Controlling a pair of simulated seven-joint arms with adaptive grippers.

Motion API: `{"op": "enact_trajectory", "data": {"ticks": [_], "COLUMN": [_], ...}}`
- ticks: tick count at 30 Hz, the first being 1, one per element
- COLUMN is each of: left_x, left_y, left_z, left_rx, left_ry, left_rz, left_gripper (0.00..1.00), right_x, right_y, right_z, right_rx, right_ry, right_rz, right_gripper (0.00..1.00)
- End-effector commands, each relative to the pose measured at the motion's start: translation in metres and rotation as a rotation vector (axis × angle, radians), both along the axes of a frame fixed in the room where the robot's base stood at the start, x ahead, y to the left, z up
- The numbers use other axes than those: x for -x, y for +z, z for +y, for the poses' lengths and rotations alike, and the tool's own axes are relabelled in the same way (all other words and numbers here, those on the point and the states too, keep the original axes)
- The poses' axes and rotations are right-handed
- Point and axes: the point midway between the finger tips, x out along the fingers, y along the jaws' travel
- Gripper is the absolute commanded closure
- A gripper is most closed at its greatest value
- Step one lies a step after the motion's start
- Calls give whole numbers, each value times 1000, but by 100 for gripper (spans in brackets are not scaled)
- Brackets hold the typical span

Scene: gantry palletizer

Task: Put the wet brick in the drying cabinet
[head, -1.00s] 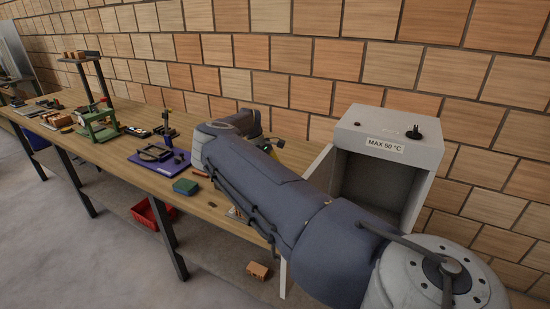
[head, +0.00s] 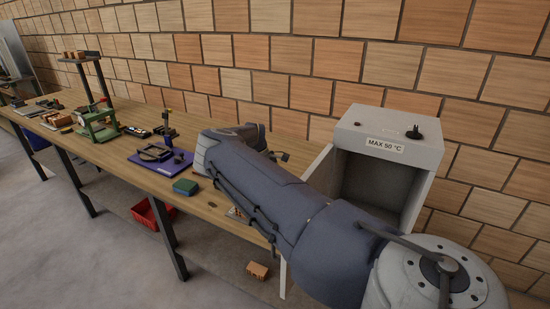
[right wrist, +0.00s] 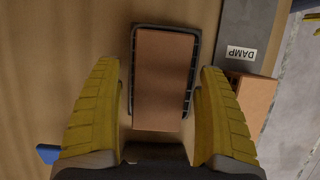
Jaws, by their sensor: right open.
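In the right wrist view, a plain brown brick (right wrist: 163,75) lies on a black slotted tray or rack (right wrist: 192,60) on the bench. My right gripper (right wrist: 157,70) is open, its yellow fingers on either side of the brick with gaps to both. Whether this brick is wet does not show. The drying cabinet (head: 429,152), grey and marked "MAX 50 °C", stands at the right in the head view, its door (head: 318,176) open and its visible interior empty. My right arm hides the bench spot where its gripper works. My left gripper is not in view.
A grey piece labelled "DAMP" (right wrist: 240,52) and an orange brick (right wrist: 254,98) are right of the tray. A blue mat with a device (head: 161,160) and a green-blue block (head: 186,187) sit on the bench (head: 210,210). Another brick (head: 257,270) lies on the floor.

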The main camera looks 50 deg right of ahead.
Motion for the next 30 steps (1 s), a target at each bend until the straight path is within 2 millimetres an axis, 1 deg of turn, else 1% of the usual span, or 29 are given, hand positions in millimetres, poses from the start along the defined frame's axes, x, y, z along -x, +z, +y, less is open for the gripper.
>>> {"op": "enact_trajectory", "data": {"ticks": [24, 25, 26, 30], "left_x": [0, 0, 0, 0], "left_y": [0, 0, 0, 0], "left_z": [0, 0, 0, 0], "left_rx": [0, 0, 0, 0], "left_ry": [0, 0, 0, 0], "left_rz": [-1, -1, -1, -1], "left_gripper": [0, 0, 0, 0], "right_x": [0, 0, 0, 0], "right_y": [-5, -5, -5, -5], "right_z": [0, 0, 0, 0], "right_rx": [0, 0, 0, 0], "right_ry": [0, 0, 0, 0], "right_rz": [0, 0, 0, 0], "right_gripper": [25, 26, 30, 46]}}
